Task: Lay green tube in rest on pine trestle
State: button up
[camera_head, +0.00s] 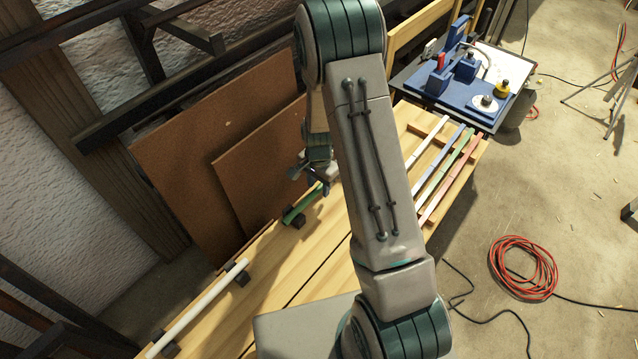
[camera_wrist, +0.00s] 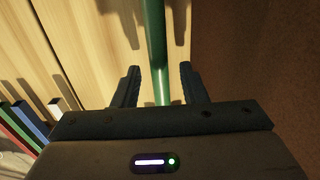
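The green tube (camera_head: 301,207) lies along the far side of the pine trestle (camera_head: 325,250), mostly hidden behind my arm. Its near end is at a small black rest (camera_head: 296,222); I cannot tell whether it is fully seated there. My gripper (camera_head: 316,186) is just above the tube, partly hidden. In the wrist view the green tube (camera_wrist: 154,40) runs between the two fingers of my gripper (camera_wrist: 160,88). The fingers are spread, with a gap on each side of the tube.
A white tube (camera_head: 200,305) lies across black rests at the trestle's near left. Coloured strips (camera_head: 448,170) lie on the trestle's right side. A blue fixture (camera_head: 465,70) stands beyond. Brown boards (camera_head: 200,150) lean at the left. A red cable coil (camera_head: 523,267) lies on the floor.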

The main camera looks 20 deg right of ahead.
aim_at(319, 187)
jog(key=shift+r, duration=0.1)
jog(key=shift+r+p, duration=0.2)
jog(key=shift+p, duration=0.1)
notch_tip(319, 187, up, 12)
jog(key=b, duration=0.1)
jog(key=s+r+n+t, duration=0.1)
jog(key=s+r+n, duration=0.4)
jog(key=s+r, duration=0.3)
jog(key=s+r+n+t, duration=0.2)
jog(key=s+r+n, duration=0.3)
jog(key=s, duration=0.8)
notch_tip(319, 187, up, 3)
jog(key=shift+r+n, duration=0.1)
jog(key=shift+n, duration=0.3)
